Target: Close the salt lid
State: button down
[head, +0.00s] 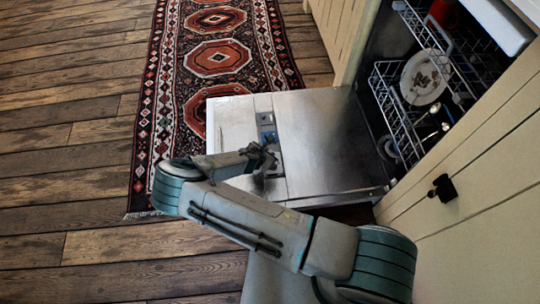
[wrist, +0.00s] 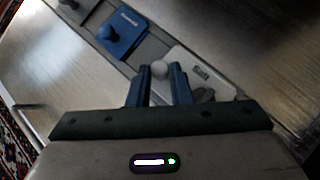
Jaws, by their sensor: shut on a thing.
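The salt lid (wrist: 200,70) is a pale grey plate with dark lettering that looks like "Salt". It lies in the grey strip on the open dishwasher door. Its round knob (wrist: 160,69) sits between the two blue fingertips of my gripper (wrist: 161,72), which is shut on it. The fingers hide part of the lid, and I cannot tell how far it is from closed. A darker grey shape shows beside the lid, right of the fingers. In the head view my gripper (head: 267,155) is low over the door, and my arm hides much of the strip.
A blue lid (wrist: 123,36) with its own blue knob sits farther along the strip. The dishwasher door (head: 325,140) lies folded down, with racks (head: 394,115) holding a plate (head: 425,77) at its right. A patterned rug (head: 217,57) and bare wood floor lie left.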

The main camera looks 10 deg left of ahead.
jog(key=shift+a+f+n+t+h+b, duration=0.35)
jog(key=shift+a+f+h+b, duration=0.35)
jog(key=shift+b, duration=0.55)
jog(key=shift+d+r, duration=0.15)
jog(key=shift+d, duration=0.05)
jog(key=c, duration=1.3)
grip_release()
jog(key=shift+s, duration=0.1)
jog(key=p+v, duration=0.5)
jog(key=v, duration=0.8)
jog(key=shift+s+a, duration=0.25)
jog(key=shift+s, duration=0.05)
jog(key=shift+r, duration=0.1)
